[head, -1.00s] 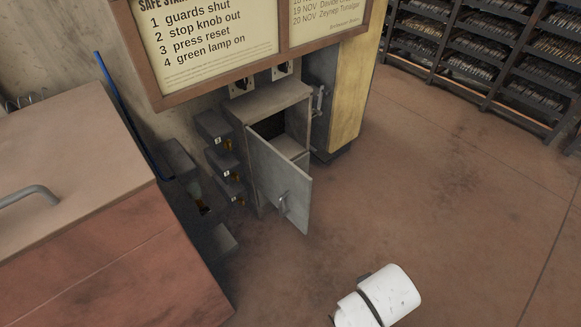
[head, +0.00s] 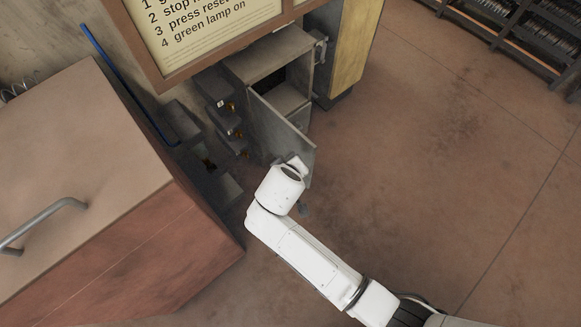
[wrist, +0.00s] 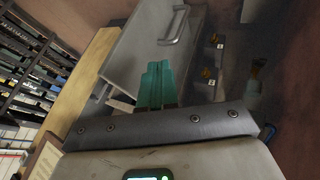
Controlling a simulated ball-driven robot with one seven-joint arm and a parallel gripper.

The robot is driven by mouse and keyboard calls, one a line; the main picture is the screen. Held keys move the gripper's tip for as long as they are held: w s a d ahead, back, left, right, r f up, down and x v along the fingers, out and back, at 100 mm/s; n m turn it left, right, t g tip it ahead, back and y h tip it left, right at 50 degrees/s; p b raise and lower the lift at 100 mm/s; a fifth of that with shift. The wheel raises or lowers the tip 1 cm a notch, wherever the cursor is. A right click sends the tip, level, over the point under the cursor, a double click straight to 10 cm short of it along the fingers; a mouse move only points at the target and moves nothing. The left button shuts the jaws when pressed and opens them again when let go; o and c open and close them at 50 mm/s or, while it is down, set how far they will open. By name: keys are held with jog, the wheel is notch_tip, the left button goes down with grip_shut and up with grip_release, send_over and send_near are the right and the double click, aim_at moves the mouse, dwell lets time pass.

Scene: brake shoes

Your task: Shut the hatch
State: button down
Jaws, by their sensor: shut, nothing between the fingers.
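The hatch (head: 283,124) is a grey door on a small grey metal cabinet (head: 268,54). It stands ajar, swung out from the dark cabinet opening. My arm covers its lower part and handle in the head view. In the wrist view the hatch's grey panel (wrist: 140,58) fills the upper middle, with its bar handle (wrist: 179,28) at the top. My gripper (wrist: 158,76) shows teal fingers, shut together and empty, in front of the panel near the handle. I cannot tell whether they touch it. In the head view my wrist hides most of the gripper.
Small dark boxes with switches (head: 228,110) stand left of the cabinet. A reddish-brown chest (head: 120,190) with a bar handle is at the left. A yellow cabinet side (head: 350,45) stands to the right. Racks (head: 510,35) are at the far right. The floor at right is clear.

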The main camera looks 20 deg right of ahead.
aim_at(304, 154)
jog(key=shift+w+d+f+b, duration=0.15)
jog(key=shift+w+d+f, duration=0.45)
jog(key=shift+d, duration=0.3)
jog(key=shift+w+d+f+b, duration=0.1)
jog(key=shift+w+d+f, duration=0.55)
jog(key=shift+d, duration=0.2)
jog(key=shift+w+d+f+b, duration=0.15)
jog(key=shift+w+d+f, duration=0.45)
jog(key=shift+d, duration=0.3)
jog(key=shift+d, duration=0.15)
